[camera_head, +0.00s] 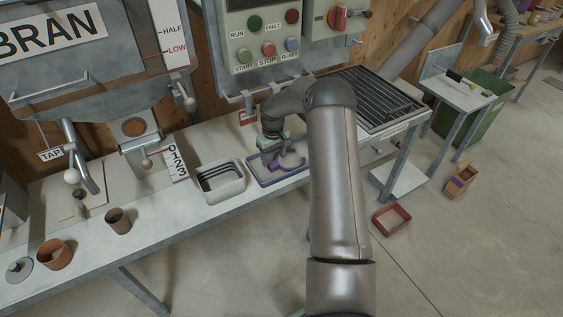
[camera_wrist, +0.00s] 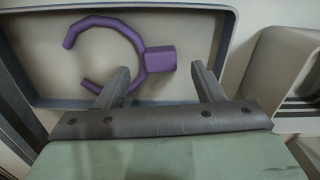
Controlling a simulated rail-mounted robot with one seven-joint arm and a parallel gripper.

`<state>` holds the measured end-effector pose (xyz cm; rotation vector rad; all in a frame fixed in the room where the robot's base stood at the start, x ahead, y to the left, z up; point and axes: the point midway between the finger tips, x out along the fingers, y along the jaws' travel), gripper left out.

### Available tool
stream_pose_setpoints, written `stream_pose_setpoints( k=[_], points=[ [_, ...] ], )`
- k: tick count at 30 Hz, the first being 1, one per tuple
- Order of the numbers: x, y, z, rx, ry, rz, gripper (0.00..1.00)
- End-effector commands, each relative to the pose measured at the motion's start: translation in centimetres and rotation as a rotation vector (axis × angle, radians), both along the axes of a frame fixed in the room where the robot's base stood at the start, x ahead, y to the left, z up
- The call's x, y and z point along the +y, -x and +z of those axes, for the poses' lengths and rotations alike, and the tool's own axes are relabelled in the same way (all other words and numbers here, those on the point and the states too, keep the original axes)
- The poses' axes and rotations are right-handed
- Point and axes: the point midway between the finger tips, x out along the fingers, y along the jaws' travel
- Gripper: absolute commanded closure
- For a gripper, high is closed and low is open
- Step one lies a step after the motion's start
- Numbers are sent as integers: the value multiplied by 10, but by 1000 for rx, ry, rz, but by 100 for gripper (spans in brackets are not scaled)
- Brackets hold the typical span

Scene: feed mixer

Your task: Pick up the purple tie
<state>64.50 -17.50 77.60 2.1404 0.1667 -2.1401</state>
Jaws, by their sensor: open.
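In the head view the tie (camera_head: 276,166) lies in the tray (camera_head: 262,183) on the bench, partly hidden by my arm. My gripper (camera_wrist: 160,82) is open and empty. In the wrist view its two fingers reach over the tray, with the tie's block just beyond the gap between them.
A light bin with dark inner bands (camera_head: 220,182) stands directly left of the tray. A dark slatted rack (camera_head: 375,100) is to the right. Brown cups (camera_head: 118,220) stand at the left of the bench. The control box (camera_head: 262,40) hangs above and behind the tray.

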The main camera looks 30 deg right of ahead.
Motion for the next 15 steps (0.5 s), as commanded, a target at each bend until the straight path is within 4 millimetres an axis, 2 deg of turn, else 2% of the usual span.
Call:
stream_pose_setpoints(
  k=[3,6,14,15],
  points=[
    [2,0,-18,3,-2,-1,38],
    [1,0,-26,1,-2,0,38],
    [1,-1,-30,0,0,0,38],
    [1,0,-30,0,0,0,47]
  ],
)
